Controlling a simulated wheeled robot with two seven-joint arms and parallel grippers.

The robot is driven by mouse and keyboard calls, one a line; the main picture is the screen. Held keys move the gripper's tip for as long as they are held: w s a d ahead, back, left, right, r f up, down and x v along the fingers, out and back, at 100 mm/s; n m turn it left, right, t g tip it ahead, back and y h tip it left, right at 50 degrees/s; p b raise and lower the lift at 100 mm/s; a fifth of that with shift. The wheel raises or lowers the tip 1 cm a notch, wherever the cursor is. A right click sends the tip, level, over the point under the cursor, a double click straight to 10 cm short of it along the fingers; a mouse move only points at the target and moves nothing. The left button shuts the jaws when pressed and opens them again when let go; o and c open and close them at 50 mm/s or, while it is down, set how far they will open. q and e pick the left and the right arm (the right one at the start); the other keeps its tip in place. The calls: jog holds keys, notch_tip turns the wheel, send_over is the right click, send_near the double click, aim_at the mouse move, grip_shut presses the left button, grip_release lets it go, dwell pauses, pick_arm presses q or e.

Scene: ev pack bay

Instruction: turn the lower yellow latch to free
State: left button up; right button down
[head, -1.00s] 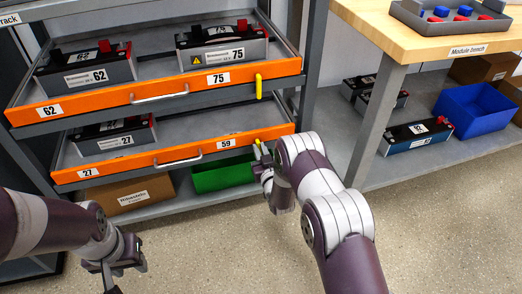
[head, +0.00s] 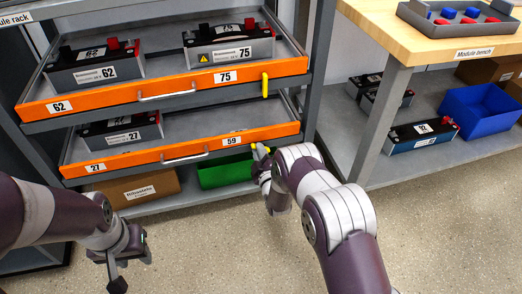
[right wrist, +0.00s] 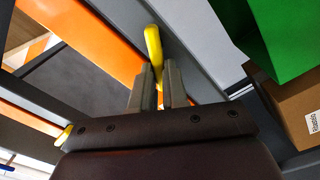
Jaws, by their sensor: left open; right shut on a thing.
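The lower yellow latch (head: 261,149) is at the right end of the lower orange tray front (head: 190,150). My right gripper (head: 259,160) is at it; the fingers hide part of the latch in the head view. In the right wrist view the latch (right wrist: 153,45) passes between the two fingertips, and my right gripper (right wrist: 159,83) is shut on it. How far the latch is turned is hard to tell. The upper yellow latch (head: 265,85) hangs upright on the upper tray front. My left gripper (head: 118,268) is open and empty at the lower left.
Batteries sit in the upper and lower trays. A green bin (head: 222,172) and a cardboard box (head: 138,189) lie on the shelf below. The module bench (head: 440,50) stands to the right with a blue bin (head: 482,108) under it. The floor in front is clear.

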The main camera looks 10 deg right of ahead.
jog(key=shift+a+f+n, duration=0.1)
jog(key=shift+f+n, duration=0.2)
jog(key=shift+n, duration=0.8)
jog(key=shift+a+f+n, duration=0.1)
jog(key=shift+f+n, duration=0.15)
jog(key=shift+n, duration=0.85)
jog(key=shift+f+n, duration=0.3)
jog(key=shift+n, duration=0.8)
jog(key=c, duration=1.1)
grip_release()
jog(key=shift+c, duration=0.2)
